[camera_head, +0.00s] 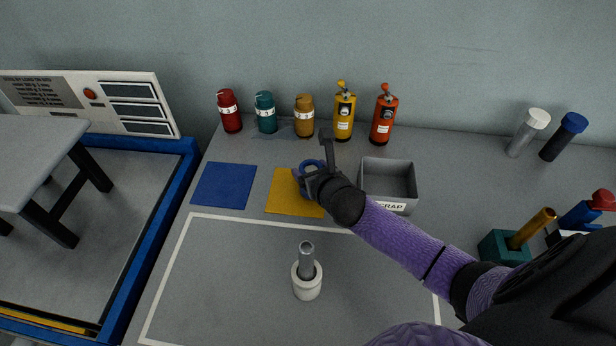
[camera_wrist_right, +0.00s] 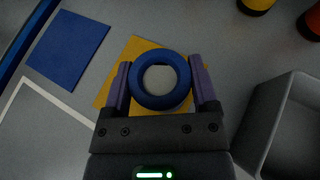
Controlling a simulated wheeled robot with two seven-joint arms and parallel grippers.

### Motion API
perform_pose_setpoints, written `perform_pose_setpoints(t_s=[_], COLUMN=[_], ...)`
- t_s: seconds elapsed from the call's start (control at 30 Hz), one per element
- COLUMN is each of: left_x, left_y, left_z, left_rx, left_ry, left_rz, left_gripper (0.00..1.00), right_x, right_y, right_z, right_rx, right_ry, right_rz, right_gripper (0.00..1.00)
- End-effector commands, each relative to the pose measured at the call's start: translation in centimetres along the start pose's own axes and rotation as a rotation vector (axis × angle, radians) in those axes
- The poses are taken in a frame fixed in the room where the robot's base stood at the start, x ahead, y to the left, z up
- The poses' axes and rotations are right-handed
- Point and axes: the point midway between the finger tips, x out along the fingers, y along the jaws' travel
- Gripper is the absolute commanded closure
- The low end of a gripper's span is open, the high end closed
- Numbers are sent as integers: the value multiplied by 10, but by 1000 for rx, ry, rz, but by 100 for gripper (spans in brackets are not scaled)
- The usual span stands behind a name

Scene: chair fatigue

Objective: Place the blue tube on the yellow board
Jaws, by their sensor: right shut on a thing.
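The blue tube (camera_wrist_right: 162,60) is upright between the purple fingers of my right gripper (camera_wrist_right: 161,85), with its round open top facing the wrist camera. In the head view my right gripper (camera_head: 312,174) is over the back part of the yellow board (camera_head: 286,205), and the tube's blue rim (camera_head: 311,164) shows just beyond it. The right gripper is shut on the tube. The yellow board also shows around the tube in the wrist view (camera_wrist_right: 137,50). I cannot tell whether the tube's base touches the board. My left gripper is not in view.
A blue board (camera_head: 224,186) lies left of the yellow one. A grey scrap box (camera_head: 391,208) stands close on the right. Several coloured bottles (camera_head: 304,115) line the back. A white cup-shaped holder with a grey rod (camera_head: 307,281) stands in front, inside a white outline.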

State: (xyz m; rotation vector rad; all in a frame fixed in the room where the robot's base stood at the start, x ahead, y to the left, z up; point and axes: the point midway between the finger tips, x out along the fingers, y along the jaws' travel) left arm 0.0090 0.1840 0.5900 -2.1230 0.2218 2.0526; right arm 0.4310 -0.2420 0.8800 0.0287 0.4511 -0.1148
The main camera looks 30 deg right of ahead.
Motion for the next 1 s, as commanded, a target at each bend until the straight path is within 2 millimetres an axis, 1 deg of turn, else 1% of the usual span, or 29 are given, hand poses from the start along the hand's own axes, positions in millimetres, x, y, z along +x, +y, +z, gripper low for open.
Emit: perform_pose_setpoints(t_s=[0.03,0.2,0.33,0.37,0.4,0.47,0.67,0.77,0.87,1.0], left_x=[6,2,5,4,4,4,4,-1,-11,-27], left_y=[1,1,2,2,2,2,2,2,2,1], left_z=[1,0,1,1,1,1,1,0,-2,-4], left_rx=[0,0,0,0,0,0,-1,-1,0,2], left_ry=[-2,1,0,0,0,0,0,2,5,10], left_rz=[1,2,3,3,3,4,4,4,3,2], left_gripper=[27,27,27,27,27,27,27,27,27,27], right_x=[4,2,4,4,3,3,3,-2,-20,-56], right_y=[0,0,0,0,0,0,0,0,0,0], right_z=[-8,-4,-7,-7,-6,-6,-6,-2,-1,0], right_rx=[1,-1,-2,-1,-1,-1,-1,0,-2,-2], right_ry=[1,-1,-1,-1,-1,-1,-1,-1,0,0], right_rz=[-1,0,0,0,0,0,0,0,2,2], right_gripper=[87,87,87,21,12,0,0,0,0,0])
